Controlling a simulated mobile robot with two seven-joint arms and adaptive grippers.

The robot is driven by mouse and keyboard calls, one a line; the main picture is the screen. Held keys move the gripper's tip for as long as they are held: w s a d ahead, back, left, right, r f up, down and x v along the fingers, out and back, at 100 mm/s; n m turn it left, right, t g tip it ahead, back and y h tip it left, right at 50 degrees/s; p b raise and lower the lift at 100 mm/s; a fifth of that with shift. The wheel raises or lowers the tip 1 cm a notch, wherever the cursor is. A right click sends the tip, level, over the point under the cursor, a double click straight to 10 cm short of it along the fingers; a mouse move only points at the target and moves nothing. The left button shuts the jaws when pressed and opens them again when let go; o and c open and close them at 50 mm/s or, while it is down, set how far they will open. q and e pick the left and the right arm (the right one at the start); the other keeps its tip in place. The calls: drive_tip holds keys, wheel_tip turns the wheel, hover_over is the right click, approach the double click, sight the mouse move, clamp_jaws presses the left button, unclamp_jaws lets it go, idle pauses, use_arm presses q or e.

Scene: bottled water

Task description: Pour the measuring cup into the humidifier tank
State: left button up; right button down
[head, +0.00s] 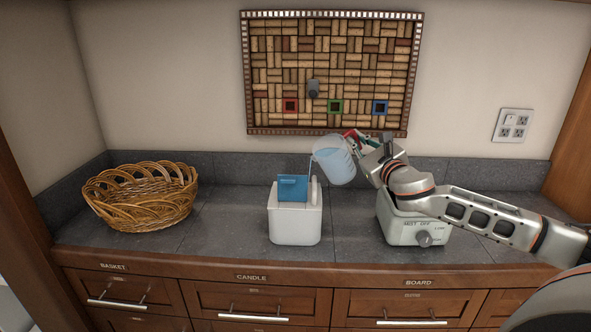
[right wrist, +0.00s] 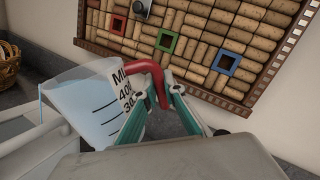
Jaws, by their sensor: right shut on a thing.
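The clear measuring cup (head: 335,164) holds bluish water and is tilted left in the air, its lip above the white tank (head: 296,228) on the counter. A thin stream of water runs from the lip down toward the tank's right part. In the right wrist view the cup (right wrist: 92,108) shows its scale marks and red handle (right wrist: 155,75), with the stream at its left lip. My right gripper (head: 362,142) is shut on the red handle; its teal fingers (right wrist: 155,100) show on both sides of it. The water level inside the tank is hidden. My left gripper is out of view.
A blue card (head: 292,188) stands at the tank's top. The humidifier base (head: 400,230) with a grey knob (head: 424,239) sits right of it, under my right arm. A wicker basket (head: 140,200) stands left. A cork board (head: 330,70) hangs behind. Counter between basket and tank is clear.

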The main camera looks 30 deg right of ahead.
sight(353, 134)
drive_tip(key=shift+r, duration=0.25)
drive_tip(key=shift+a+r, duration=0.2)
drive_tip(key=shift+s+a+r+n, duration=0.1)
drive_tip(key=shift+a+r+n, duration=0.2)
drive_tip(key=shift+a+n, duration=0.1)
drive_tip(key=shift+r+p, duration=0.1)
drive_tip(key=shift+p, duration=0.2)
drive_tip(key=shift+r, duration=0.1)
drive_tip(key=shift+a+r+n, duration=0.15)
drive_tip(key=shift+a+n, duration=0.15)
drive_tip(key=shift+n, duration=0.1)
drive_tip(key=shift+r, duration=0.1)
